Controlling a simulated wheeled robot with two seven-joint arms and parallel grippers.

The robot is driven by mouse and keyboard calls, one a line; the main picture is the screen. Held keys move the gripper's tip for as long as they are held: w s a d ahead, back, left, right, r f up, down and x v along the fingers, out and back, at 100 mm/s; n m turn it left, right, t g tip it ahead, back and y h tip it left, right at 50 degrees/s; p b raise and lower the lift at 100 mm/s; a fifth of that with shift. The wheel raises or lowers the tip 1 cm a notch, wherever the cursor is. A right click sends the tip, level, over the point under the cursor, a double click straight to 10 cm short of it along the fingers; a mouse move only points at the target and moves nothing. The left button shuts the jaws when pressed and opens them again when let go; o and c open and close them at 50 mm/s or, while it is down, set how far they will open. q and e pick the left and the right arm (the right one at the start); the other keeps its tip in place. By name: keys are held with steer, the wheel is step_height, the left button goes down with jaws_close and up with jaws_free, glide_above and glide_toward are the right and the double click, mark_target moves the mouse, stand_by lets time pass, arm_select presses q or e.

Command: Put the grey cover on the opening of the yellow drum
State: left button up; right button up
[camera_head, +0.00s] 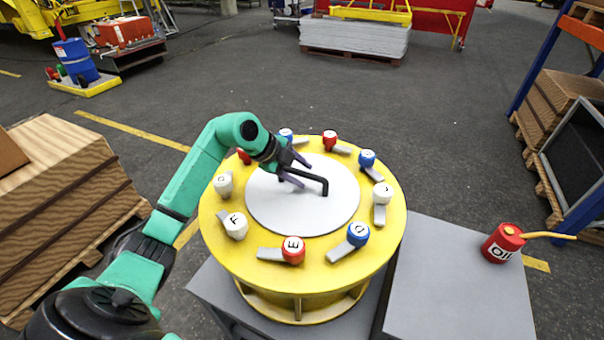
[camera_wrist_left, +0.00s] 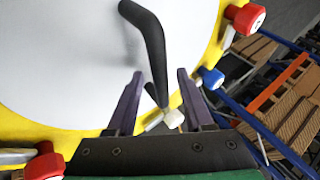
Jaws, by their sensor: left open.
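The grey cover (camera_head: 278,209) is a round pale disc with a black bent handle (camera_head: 325,188). It lies in the middle of the top of the yellow drum (camera_head: 225,256), inside the yellow ring, and looks level. In the left wrist view the cover (camera_wrist_left: 55,70) fills the left side. My left gripper (camera_head: 296,170) is open above the cover at the handle. In the left wrist view its two purple fingers (camera_wrist_left: 160,88) stand apart, with one end of the handle (camera_wrist_left: 152,45) between them in the picture. Contact cannot be told. My right gripper is not in view.
Red, blue and white lettered knobs with grey tabs, such as the red one (camera_head: 293,249), ring the drum top. The drum stands on a grey stand; a grey table (camera_head: 455,290) at right holds a red oil can (camera_head: 501,244). Wooden crates (camera_head: 55,200) stand at left.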

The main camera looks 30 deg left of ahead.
arm_select(q)
steer(key=b+v, duration=0.2)
steer(key=v, duration=0.9)
steer(key=shift+s+r, duration=0.15)
